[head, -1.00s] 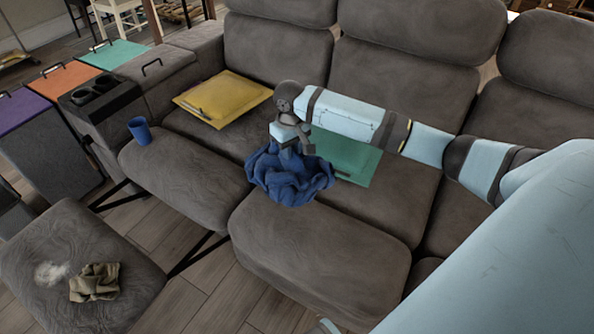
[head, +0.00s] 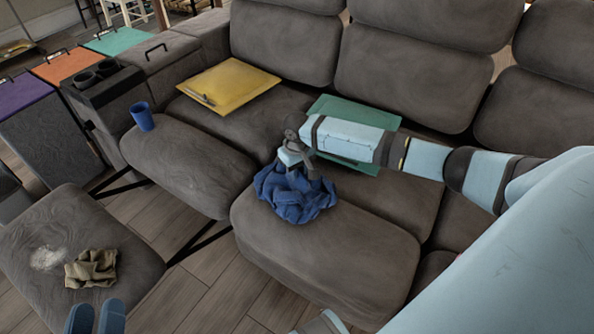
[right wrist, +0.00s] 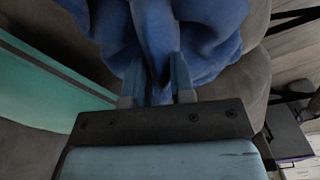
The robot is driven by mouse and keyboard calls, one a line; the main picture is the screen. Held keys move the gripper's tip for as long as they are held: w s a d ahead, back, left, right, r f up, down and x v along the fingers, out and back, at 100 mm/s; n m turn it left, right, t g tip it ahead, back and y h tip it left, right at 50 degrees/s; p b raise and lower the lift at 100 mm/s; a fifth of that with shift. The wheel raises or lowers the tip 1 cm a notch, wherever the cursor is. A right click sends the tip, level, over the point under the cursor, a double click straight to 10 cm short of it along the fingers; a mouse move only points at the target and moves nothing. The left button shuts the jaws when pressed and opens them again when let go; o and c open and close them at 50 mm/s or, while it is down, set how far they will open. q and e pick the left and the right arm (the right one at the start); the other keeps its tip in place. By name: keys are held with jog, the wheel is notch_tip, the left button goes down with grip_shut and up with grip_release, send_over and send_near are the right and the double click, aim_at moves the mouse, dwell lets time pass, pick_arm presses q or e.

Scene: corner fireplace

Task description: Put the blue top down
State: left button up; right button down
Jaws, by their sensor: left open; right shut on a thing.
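The blue top (head: 295,195) is a crumpled cloth bunched at the front part of the middle sofa seat. My right gripper (head: 297,170) is above it and shut on its upper folds. In the right wrist view the blue top (right wrist: 205,30) fills the upper middle, with a fold pinched between the fingers of my right gripper (right wrist: 160,80). Most of the top appears to rest on or just above the seat; I cannot tell whether it bears fully. My left gripper (head: 96,318) shows its fingertips at the bottom edge, open and apart from the top.
A green folder (head: 335,108) lies behind my right forearm, and a yellow folder (head: 228,86) lies on the left seat. A brown cloth (head: 91,268) lies on the grey ottoman (head: 40,215).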

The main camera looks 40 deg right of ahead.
jog(key=shift+r, duration=0.1)
jog(key=c, duration=1.4)
grip_release()
jog(key=o, duration=0.4)
